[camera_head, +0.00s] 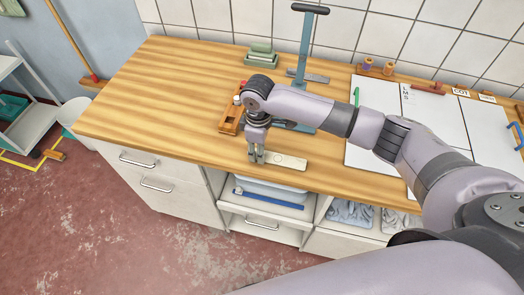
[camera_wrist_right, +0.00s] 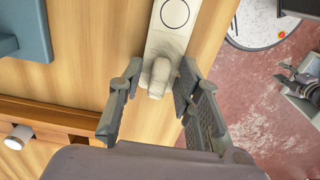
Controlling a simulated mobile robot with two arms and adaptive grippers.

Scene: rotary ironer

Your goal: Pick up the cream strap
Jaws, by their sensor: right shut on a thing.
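The cream strap (camera_head: 287,161) lies flat near the front edge of the wooden worktop (camera_head: 180,85). In the right wrist view the strap (camera_wrist_right: 174,38) is a pale flat piece with a dark ring outline and a narrow rounded end. My right gripper (camera_head: 256,156) points down at the strap's left end in the head view. In the right wrist view its two fingers (camera_wrist_right: 161,78) stand on either side of that narrow end, shut on it. The strap appears to rest on or just above the wood; I cannot tell which. My left gripper does not show.
An orange-brown wooden piece (camera_head: 230,118) stands just behind the gripper. A blue upright stand (camera_head: 305,45) and a green block (camera_head: 261,53) are farther back. White boards (camera_head: 440,118) lie at right. The worktop's left part is clear.

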